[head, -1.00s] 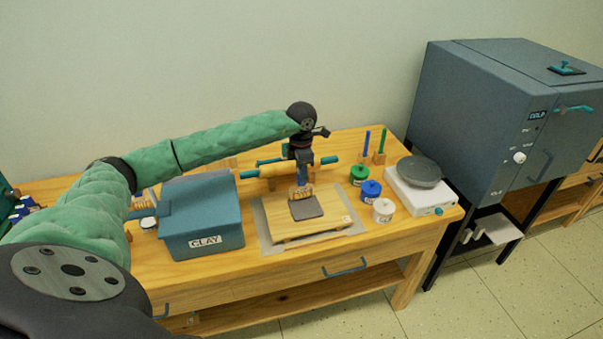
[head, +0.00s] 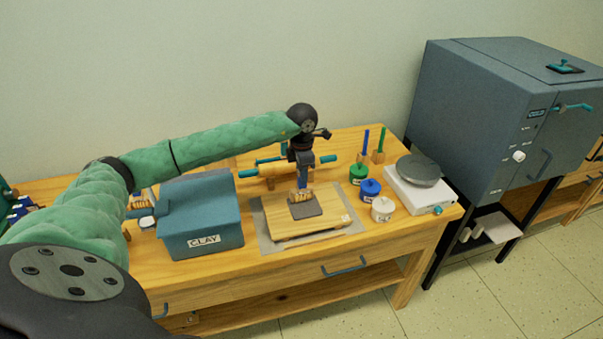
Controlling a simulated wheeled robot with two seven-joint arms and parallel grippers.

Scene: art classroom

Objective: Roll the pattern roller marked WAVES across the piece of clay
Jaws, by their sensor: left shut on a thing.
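My left gripper (head: 303,184) points down over the work board and is shut on a small tan pattern roller (head: 301,196). The roller is at the back edge of the piece of clay (head: 307,210), a flat dark grey-brown slab. It looks to be on or just above the clay; I cannot tell whether they touch. The marking on the roller is too small to read. The clay lies on a wooden board (head: 290,232) on a grey mat (head: 265,240). My right gripper is not in view.
A blue box labelled CLAY (head: 202,215) stands left of the board. Green, blue and white jars (head: 371,190) and a white scale (head: 420,190) stand to the right. A grey kiln (head: 490,110) stands beyond the table.

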